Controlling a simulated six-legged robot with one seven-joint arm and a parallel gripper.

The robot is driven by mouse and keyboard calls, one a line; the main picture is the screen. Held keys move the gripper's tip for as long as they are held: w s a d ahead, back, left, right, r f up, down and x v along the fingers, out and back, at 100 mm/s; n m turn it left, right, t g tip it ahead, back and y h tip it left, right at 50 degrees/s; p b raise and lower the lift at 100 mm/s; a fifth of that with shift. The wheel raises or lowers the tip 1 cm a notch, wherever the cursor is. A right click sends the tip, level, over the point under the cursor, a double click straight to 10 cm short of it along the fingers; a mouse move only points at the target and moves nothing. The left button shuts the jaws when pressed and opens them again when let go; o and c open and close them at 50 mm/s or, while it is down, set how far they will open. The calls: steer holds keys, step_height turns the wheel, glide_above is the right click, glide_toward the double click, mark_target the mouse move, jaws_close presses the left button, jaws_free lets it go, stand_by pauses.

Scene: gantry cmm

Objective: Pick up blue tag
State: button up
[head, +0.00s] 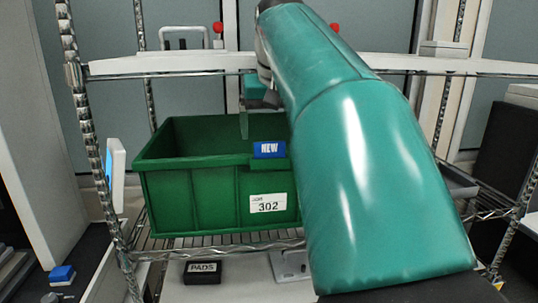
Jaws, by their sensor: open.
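The blue tag (269,149) reads "NEW" in white. It sits at the top front edge of a green bin (190,198), above a white label (268,203) with "302". My gripper (245,122) is above and behind the tag, over the bin's opening, and is apart from the tag as far as I can see. It is open, with nothing seen between its fingers. One finger shows clearly; my teal arm hides the rest of the gripper and the bin's right side.
The bin stands on a wire shelf (215,241) with metal posts at the left and right. A white-edged upper shelf (165,63) crosses above it. A black "PADS" box (203,271) lies below. A blue-screened device (115,168) is at the left post.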

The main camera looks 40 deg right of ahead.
mark_target(270, 149)
steer(key=x, duration=0.5)
steer(key=shift+w+f, duration=0.1)
steer(key=shift+f, duration=0.05)
steer(key=c, duration=1.6)
